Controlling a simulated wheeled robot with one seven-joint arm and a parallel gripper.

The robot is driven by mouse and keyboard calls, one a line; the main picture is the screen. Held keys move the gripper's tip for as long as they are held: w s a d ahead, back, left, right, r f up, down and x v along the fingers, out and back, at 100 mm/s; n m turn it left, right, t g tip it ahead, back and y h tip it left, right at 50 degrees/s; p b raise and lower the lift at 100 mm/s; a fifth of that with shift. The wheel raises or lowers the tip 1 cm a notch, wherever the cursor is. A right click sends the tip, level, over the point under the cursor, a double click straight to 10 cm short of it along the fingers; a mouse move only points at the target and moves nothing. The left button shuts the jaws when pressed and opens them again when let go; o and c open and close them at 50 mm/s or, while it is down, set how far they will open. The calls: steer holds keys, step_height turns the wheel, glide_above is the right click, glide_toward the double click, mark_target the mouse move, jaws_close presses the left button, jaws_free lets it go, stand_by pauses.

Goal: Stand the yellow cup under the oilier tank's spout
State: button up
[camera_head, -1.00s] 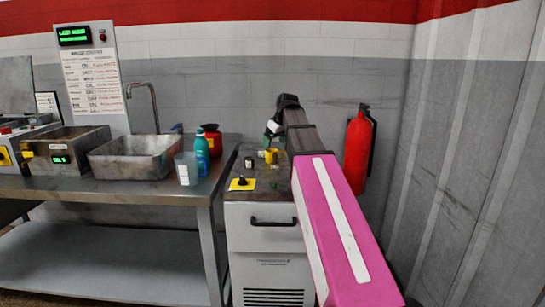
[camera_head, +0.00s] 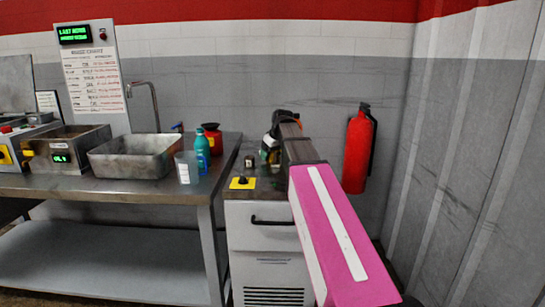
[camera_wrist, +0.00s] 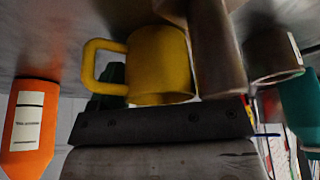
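The yellow cup (camera_wrist: 160,64) is close in the wrist view, with its handle to the left. That view looks upside down, with the grey surface along its top. The dark bolted part of my gripper (camera_wrist: 160,124) lies just below the cup in the picture. I cannot tell whether it touches the cup or whether the fingers are open. In the head view my gripper (camera_head: 271,143) is low over the cabinet top, and the cup is hidden there. A metal tank (camera_head: 62,150) with a green display stands on the bench at left. I cannot make out its spout.
The cabinet (camera_head: 262,235) has a yellow-based knob (camera_head: 242,183) at its front left. A fire extinguisher (camera_head: 357,152) hangs at right. An orange container (camera_wrist: 28,128) shows in the wrist view.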

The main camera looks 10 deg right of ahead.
steer(key=c, duration=0.6)
steer(key=shift+r, duration=0.15)
steer(key=shift+r, duration=0.55)
step_height(320, 180, up, 3)
steer(key=shift+w+f, duration=0.1)
steer(key=shift+f, duration=0.05)
steer(key=shift+m, duration=0.3)
steer(key=s+a+r, duration=0.2)
steer(key=a, duration=0.1)
steer(key=s+a+r, duration=0.2)
steer(key=a, duration=0.1)
steer(key=s+a+r, duration=0.2)
steer(key=a, duration=0.1)
steer(key=shift+s+a+r, duration=0.1)
steer(key=shift+s+r, duration=0.15)
steer(key=shift+s, duration=0.1)
steer(key=shift+s+d+f+m+t+h, duration=0.15)
steer(key=shift+s+d+f+m+h, duration=0.7)
steer(key=shift+d+m, duration=0.85)
steer(key=shift+s+d+f+m+t+h, duration=0.1)
steer(key=shift+s+d+f+m+h, duration=0.35)
steer(key=shift+s+d+m, duration=1)
steer(key=shift+s+d+f+m+t+h, duration=0.15)
steer(key=shift+s+d+f+m+h, duration=0.55)
steer(key=shift+d+m, duration=1.2)
